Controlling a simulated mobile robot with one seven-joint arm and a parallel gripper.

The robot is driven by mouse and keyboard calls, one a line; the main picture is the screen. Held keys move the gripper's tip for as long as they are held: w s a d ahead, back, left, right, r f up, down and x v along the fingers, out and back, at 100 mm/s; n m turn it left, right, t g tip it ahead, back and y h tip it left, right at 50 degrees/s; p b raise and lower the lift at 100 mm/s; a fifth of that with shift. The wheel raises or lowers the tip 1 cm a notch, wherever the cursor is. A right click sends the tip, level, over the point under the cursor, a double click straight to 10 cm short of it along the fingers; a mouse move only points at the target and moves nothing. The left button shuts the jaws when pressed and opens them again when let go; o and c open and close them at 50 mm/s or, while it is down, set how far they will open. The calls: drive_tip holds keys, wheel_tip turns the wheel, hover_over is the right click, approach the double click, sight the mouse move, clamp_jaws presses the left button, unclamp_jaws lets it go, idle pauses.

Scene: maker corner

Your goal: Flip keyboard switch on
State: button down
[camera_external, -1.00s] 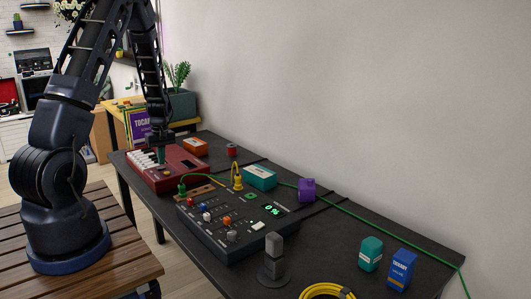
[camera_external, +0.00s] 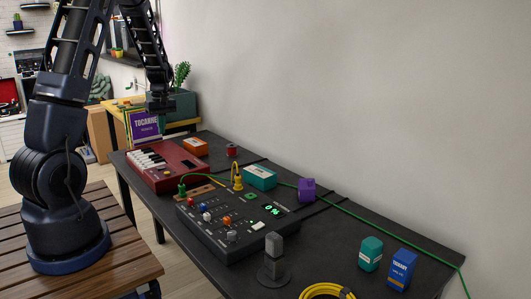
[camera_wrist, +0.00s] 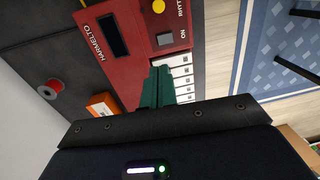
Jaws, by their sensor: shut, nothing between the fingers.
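The red keyboard (camera_external: 182,174) lies on the far left of the black table, with white keys along its left side. In the wrist view the keyboard (camera_wrist: 128,62) shows a dark display, a yellow round knob (camera_wrist: 158,6) and a small grey square switch (camera_wrist: 165,39) beside the word "ON". I cannot tell which way the switch is set. My gripper (camera_external: 160,106) is above the keyboard, apart from it. Its green fingers (camera_wrist: 157,72) are shut and empty, and their tips appear just below the switch in the wrist view. They cover part of the keys and the keyboard's edge.
An orange box (camera_external: 195,147) and a red spool (camera_external: 231,150) stand behind the keyboard. A black mixer panel (camera_external: 215,243) with cables is to its right. A teal box (camera_external: 259,177) and a purple box (camera_external: 306,190) stand along the back. Space above the keyboard is clear.

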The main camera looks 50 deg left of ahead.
sight(158, 168)
drive_tip(key=shift+s+a+r+g, duration=0.1)
drive_tip(key=shift+s+g, duration=0.2)
drive_tip(key=shift+s, duration=0.45)
drive_tip(key=f, duration=0.4)
drive_tip(key=s+f, duration=0.1)
drive_tip(key=f, duration=0.9)
drive_tip(key=shift+s, duration=0.4)
drive_tip(key=shift+f, duration=0.1)
